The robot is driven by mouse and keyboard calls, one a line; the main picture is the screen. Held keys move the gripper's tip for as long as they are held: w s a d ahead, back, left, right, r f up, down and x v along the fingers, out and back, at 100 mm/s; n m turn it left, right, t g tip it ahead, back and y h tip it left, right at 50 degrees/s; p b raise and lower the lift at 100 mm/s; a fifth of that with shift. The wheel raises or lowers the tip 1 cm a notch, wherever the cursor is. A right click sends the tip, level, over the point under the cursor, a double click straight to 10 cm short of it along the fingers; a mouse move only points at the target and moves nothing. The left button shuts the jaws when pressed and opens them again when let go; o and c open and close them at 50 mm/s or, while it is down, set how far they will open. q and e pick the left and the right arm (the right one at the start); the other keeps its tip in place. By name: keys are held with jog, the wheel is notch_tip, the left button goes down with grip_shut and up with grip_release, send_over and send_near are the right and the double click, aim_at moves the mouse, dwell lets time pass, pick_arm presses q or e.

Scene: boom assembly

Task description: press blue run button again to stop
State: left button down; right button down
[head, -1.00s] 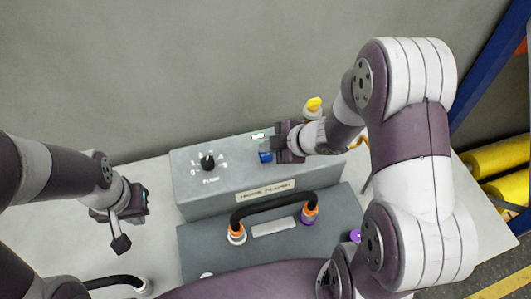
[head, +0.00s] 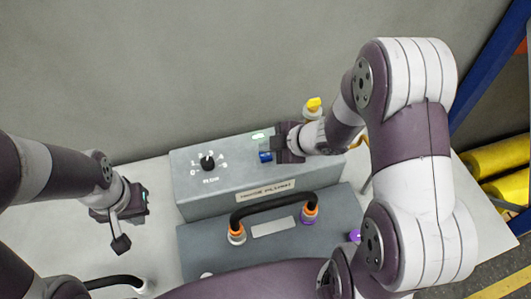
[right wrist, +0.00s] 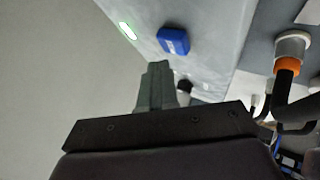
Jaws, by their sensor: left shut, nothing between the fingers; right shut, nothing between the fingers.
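The blue run button (head: 265,157) stands out from the sloped top of the grey control box (head: 222,185). It also shows in the right wrist view (right wrist: 173,40), with small unreadable lettering on it. My right gripper (head: 274,144) is shut and empty, close beside the button at its upper right. In the right wrist view its closed fingers (right wrist: 157,70) point towards the box, just short of the button in the picture; I cannot tell whether they touch anything. My left gripper (head: 121,243) is shut and empty over the table, left of the box.
A pale green lit indicator (head: 258,136) sits above the button. A black dial (head: 208,162) is on the box's left. In front lies a grey case with a black hose (head: 270,204) between orange and purple fittings. A yellow-topped fitting (head: 313,104) stands behind my right wrist.

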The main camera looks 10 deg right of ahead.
aim_at(269, 157)
jog(key=shift+f, duration=0.15)
jog(key=shift+f, duration=0.3)
jog(key=shift+f+b, duration=0.5)
jog(key=shift+b, duration=0.15)
dwell(0.4)
jog(key=shift+r, duration=0.1)
jog(key=shift+r+p, duration=0.85)
jog(key=shift+p, duration=0.15)
notch_tip(269, 157, up, 5)
jog(key=p, duration=0.5)
jog(key=shift+r, duration=0.1)
